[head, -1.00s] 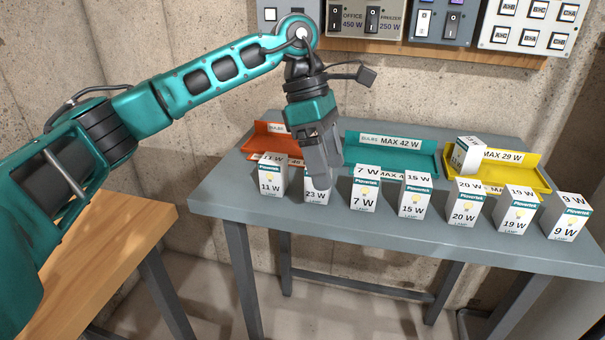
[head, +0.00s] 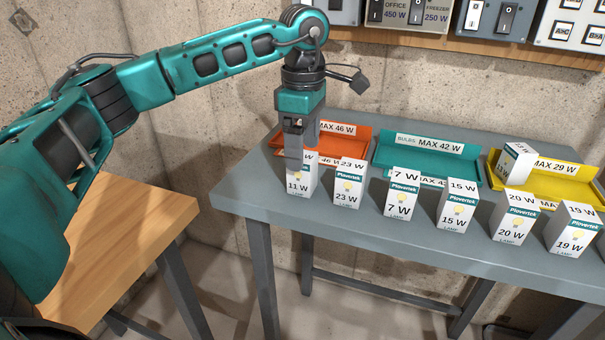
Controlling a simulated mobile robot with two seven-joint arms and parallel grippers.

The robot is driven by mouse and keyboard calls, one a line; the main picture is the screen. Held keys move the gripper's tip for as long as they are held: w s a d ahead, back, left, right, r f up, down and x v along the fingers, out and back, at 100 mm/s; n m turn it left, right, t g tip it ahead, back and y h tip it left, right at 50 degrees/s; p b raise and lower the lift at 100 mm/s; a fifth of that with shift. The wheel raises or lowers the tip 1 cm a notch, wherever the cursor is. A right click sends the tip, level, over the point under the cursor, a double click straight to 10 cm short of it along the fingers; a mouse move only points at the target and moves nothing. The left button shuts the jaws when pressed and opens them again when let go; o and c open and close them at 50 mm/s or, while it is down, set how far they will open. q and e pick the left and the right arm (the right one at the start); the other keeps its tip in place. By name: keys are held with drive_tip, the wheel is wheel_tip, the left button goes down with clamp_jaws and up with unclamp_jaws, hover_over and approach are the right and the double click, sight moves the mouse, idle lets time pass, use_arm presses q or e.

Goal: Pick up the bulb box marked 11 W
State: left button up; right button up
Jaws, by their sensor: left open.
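The bulb box marked 11 W (head: 297,186) is white and stands upright at the left end of the row on the grey table. My left gripper (head: 303,152) points down right at this box, with its fingers apart. One finger covers part of the box's upper front and the other shows behind, to the right. The top of the box is mostly hidden, and I cannot tell whether the fingers touch it. My right gripper is not in view.
The 23 W box (head: 347,186) stands close on the right, then the 7 W box (head: 401,196) and several more. Behind are an orange tray (head: 352,152), a teal tray (head: 385,172) and a yellow tray (head: 567,190) holding a box. A wooden table (head: 140,225) stands at left.

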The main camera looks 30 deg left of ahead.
use_arm(q)
drive_tip(key=f, duration=0.4)
drive_tip(key=shift+s+d+f, duration=0.1)
drive_tip(key=shift+s+f, duration=0.2)
drive_tip(key=c, duration=1)
drive_tip(key=shift+r, duration=0.1)
drive_tip(key=shift+c, duration=0.2)
